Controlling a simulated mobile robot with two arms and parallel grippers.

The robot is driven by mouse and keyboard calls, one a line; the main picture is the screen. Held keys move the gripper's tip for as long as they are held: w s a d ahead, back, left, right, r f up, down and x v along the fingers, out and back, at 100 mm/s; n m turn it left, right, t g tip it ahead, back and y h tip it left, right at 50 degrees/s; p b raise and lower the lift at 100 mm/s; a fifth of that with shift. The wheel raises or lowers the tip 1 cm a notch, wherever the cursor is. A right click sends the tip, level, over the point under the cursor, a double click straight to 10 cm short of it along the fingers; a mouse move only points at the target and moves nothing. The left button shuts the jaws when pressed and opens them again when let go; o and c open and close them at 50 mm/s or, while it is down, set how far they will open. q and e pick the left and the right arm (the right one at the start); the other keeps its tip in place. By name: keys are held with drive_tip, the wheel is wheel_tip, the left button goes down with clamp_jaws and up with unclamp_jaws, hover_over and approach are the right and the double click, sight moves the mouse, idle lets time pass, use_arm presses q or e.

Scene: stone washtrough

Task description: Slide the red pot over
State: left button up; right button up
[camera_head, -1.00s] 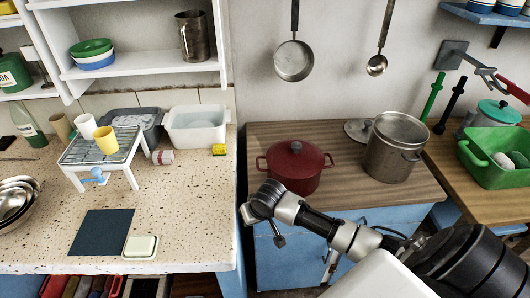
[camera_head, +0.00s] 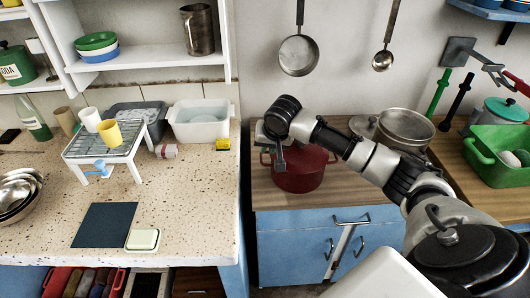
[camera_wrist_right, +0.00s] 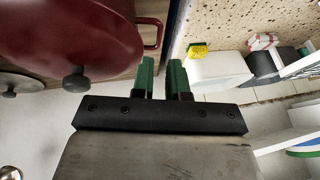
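The red pot (camera_head: 305,178) stands on the wooden counter, its lid on and largely hidden behind my right arm in the head view. My right gripper (camera_head: 279,158) is in front of the pot's left part in that picture. In the right wrist view the red pot (camera_wrist_right: 85,30) fills the upper left, with its dark lid knob and a red side handle (camera_wrist_right: 154,32) visible. There the two green fingers of my right gripper (camera_wrist_right: 161,72) stand slightly apart with nothing between them, beside the handle. I cannot tell any contact. My left gripper is out of view.
A steel pot (camera_head: 405,130) and a loose lid (camera_head: 362,126) are right of the red pot, partly behind my arm. The speckled stone counter (camera_head: 185,205) lies left, holding a white tub (camera_head: 201,132) and yellow sponge (camera_head: 222,144). A ladle and pan hang above.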

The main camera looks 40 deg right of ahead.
sight(261, 160)
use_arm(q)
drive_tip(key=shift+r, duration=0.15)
use_arm(e)
drive_tip(key=x, duration=0.9)
drive_tip(key=shift+w+f, duration=0.15)
drive_tip(key=shift+f, duration=0.2)
drive_tip(key=shift+c, duration=0.3)
clamp_jaws()
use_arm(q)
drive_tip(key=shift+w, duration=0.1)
use_arm(e)
drive_tip(key=shift+r, duration=0.1)
idle(0.4)
